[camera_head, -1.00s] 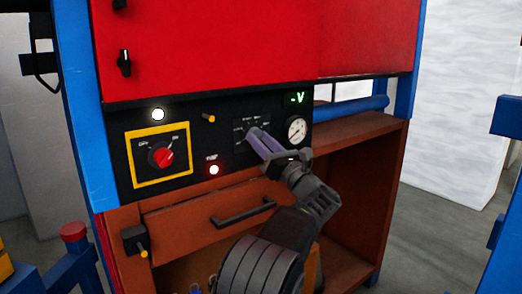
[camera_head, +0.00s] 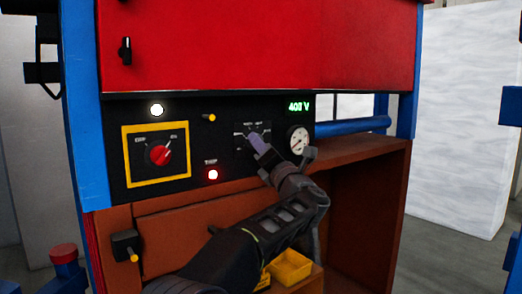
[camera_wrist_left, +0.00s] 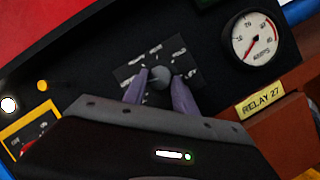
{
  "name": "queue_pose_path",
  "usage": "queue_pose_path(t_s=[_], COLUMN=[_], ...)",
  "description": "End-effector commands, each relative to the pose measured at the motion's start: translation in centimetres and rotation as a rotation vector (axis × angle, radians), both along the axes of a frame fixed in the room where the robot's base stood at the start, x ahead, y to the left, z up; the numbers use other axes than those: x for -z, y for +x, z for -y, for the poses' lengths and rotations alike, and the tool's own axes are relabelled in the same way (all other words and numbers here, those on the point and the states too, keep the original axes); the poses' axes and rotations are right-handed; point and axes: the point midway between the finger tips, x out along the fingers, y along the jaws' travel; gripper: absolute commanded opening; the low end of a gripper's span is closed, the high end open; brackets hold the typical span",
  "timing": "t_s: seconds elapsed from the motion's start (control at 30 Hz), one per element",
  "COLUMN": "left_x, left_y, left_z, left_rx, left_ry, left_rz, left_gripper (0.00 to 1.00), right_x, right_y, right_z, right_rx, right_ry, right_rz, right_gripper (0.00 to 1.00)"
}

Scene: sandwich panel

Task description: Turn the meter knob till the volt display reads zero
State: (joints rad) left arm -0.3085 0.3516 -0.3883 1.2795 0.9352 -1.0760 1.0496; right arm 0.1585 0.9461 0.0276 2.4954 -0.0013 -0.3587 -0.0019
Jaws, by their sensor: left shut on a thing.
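The meter knob is a small grey knob (camera_wrist_left: 160,78) on a dark square plate with white markings, in the middle of the black panel. My left gripper (camera_head: 257,140) reaches up to it from below, and its two purple fingers are shut on the knob from both sides. The fingers also show in the left wrist view (camera_wrist_left: 158,90). They hide much of the knob in the head view. The volt display (camera_head: 299,106) glows green above right of the knob and seems to read 408 V. My right gripper is not in view.
A round ampere gauge (camera_head: 298,140) sits right of the knob. A yellow bin (camera_head: 290,267) stands below.

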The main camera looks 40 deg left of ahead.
Motion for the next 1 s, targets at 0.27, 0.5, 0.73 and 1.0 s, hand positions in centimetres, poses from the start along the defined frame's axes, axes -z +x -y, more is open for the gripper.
queue_pose_path(t_s=[0.27, 0.5, 0.73, 1.0], left_x=[-0.15, -0.15, -0.15, -0.12], left_y=[-0.16, -0.16, -0.16, -0.14], left_z=[-0.10, -0.09, -0.09, -0.07], left_rx=[-0.002, -0.002, -0.002, -0.001], left_ry=[0.034, 0.041, 0.040, 0.040], left_rz=[-0.110, -0.132, -0.131, -0.130], left_gripper=[0.00, 0.00, 0.00, 0.53], right_x=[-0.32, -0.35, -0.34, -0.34], right_y=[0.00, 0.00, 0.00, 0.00], right_z=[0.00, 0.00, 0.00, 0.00], right_rx=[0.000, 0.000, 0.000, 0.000], right_ry=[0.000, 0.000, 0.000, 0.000], right_rz=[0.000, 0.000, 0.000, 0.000], right_gripper=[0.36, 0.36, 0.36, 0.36])
